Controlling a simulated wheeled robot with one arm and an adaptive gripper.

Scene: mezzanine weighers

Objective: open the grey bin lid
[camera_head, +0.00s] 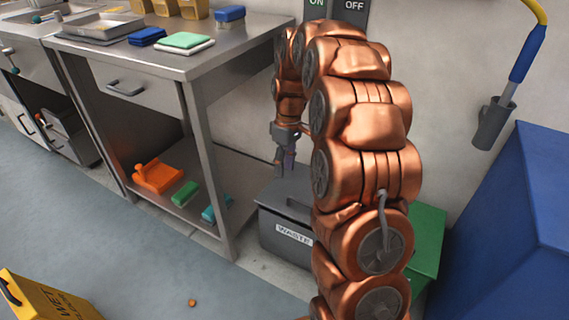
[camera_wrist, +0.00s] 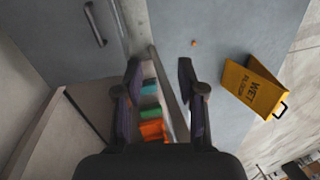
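The grey bin (camera_head: 284,236) with a WASTE label stands on the floor beside the steel bench. Its lid (camera_head: 282,190) lies flat and shut, and my arm hides its right part. In the wrist view the grey lid (camera_wrist: 50,38) fills the upper left, with a dark bar handle (camera_wrist: 95,23) near its edge. My gripper (camera_head: 285,168) points down above the back of the lid, apart from it. In the wrist view my gripper (camera_wrist: 161,72) has its two fingers spread with nothing between them; the handle is up and left of them.
The steel bench (camera_head: 215,60) and its leg stand close left of the bin. Its lower shelf holds an orange item (camera_head: 157,177) and green and teal blocks. A green bin (camera_head: 428,240) and a blue container (camera_head: 515,215) stand right. A yellow wet-floor sign (camera_head: 45,298) is front left.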

